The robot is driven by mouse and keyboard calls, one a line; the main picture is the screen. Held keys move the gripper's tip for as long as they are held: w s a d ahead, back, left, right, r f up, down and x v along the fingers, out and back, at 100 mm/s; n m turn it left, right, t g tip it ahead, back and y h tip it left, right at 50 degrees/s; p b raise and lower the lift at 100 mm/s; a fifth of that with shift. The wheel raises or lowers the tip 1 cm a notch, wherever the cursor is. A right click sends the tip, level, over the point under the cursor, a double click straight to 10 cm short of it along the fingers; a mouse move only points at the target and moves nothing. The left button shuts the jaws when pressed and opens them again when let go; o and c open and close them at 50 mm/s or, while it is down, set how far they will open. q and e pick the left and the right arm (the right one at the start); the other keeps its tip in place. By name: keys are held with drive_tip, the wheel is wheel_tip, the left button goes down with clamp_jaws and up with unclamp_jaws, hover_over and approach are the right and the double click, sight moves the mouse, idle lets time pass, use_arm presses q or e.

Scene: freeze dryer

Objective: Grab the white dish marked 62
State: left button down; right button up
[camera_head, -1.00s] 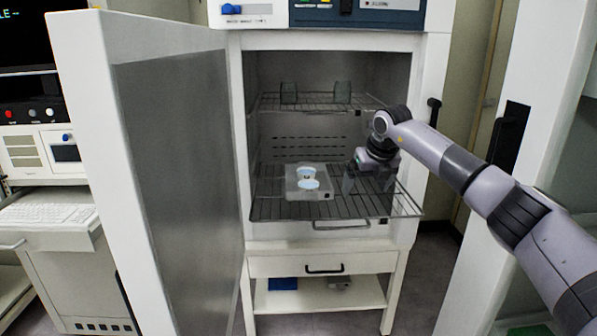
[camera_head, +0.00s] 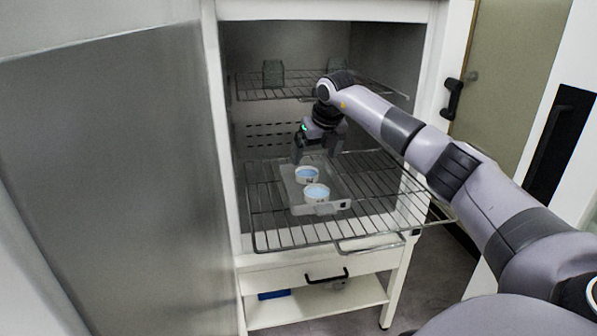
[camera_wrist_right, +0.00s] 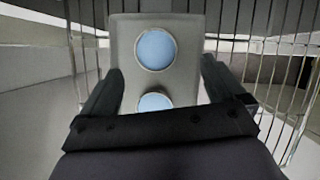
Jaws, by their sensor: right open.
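Two white dishes with blue contents sit on a pale tray (camera_head: 331,208) on the lower wire shelf. The back dish (camera_head: 307,174) and the front dish (camera_head: 317,193) have small dark marks on their sides, too small to read, so I cannot tell which is 62. My right gripper (camera_head: 317,158) points down, open and empty, just above and behind the back dish. In the right wrist view, one dish (camera_wrist_right: 155,49) lies beyond the fingertips. The other dish (camera_wrist_right: 154,102) lies between the open fingers (camera_wrist_right: 160,75), partly hidden by the gripper body. My left gripper is out of view.
The lower wire shelf (camera_head: 385,205) juts out of the cabinet, bare around the tray. An upper shelf (camera_head: 300,93) with dark green blocks (camera_head: 273,73) is above the gripper. The open cabinet door (camera_head: 120,170) fills the left side.

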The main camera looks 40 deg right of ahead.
sight(307, 172)
drive_tip(key=shift+x, duration=0.75)
drive_tip(key=x, duration=0.4)
drive_tip(key=shift+w+a, duration=0.15)
drive_tip(key=shift+a, duration=0.2)
drive_tip(key=shift+w+d+f, duration=0.1)
drive_tip(key=shift+w+f, duration=0.1)
drive_tip(key=shift+f, duration=0.3)
drive_tip(key=c, duration=1.1)
